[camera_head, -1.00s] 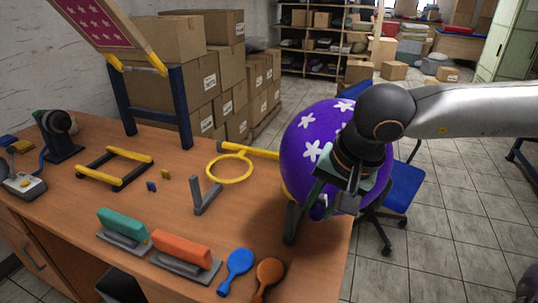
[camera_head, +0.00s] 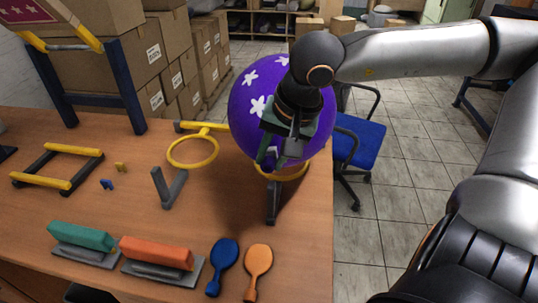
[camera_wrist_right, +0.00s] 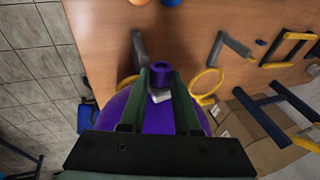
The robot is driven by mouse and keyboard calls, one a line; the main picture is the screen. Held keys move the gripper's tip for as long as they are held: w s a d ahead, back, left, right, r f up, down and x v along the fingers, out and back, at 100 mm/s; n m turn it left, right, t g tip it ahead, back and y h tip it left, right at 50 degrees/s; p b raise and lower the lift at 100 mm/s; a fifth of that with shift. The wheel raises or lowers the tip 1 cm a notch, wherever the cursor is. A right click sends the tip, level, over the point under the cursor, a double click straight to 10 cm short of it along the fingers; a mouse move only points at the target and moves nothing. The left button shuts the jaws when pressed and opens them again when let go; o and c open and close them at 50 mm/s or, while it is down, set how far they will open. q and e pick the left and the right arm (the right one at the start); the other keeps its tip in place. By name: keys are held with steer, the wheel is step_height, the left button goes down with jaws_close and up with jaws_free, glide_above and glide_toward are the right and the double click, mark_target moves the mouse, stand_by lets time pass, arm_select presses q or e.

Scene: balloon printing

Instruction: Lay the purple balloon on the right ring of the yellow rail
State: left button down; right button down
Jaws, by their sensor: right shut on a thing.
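The purple balloon (camera_head: 255,87) with white stars is over the right ring (camera_head: 287,173) of the yellow rail (camera_head: 205,127). The ring's front arc shows below it; the rest is hidden. I cannot tell whether balloon and ring touch. My right gripper (camera_head: 272,158) is shut on the balloon's neck, on the near side. In the right wrist view the purple neck (camera_wrist_right: 160,74) is between the fingertips of this gripper (camera_wrist_right: 162,84). The left ring (camera_head: 192,153) is empty. My left gripper is out of view.
Grey angled stands (camera_head: 168,190) rise near the rings. In front lie a green-handled block (camera_head: 82,236), an orange-handled block (camera_head: 157,252), a blue paddle (camera_head: 224,255) and an orange paddle (camera_head: 258,262). A blue chair (camera_head: 358,142) stands beyond the table's right edge.

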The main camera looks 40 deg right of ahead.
mark_target(270, 181)
steer(key=shift+w+d+f+b, duration=0.25)
steer(key=shift+w+d+f, duration=0.45)
steer(key=shift+d+f, duration=0.2)
steer(key=shift+w+d+f+b, duration=0.2)
steer(key=shift+w+d+f, duration=0.5)
steer(key=shift+f, duration=0.25)
steer(key=shift+d+f+b, duration=0.1)
steer(key=shift+f+b, duration=0.35)
step_height(270, 181, down, 3)
steer(key=b, duration=0.3)
steer(key=shift+f+b, duration=0.15)
steer(key=shift+b, duration=0.15)
steer(key=shift+f, duration=0.2)
steer(key=shift+f+b, duration=0.25)
steer(key=shift+b, duration=0.35)
steer(key=c, duration=0.6)
jaws_free()
steer(key=shift+r, duration=0.1)
steer(key=shift+o, duration=0.2)
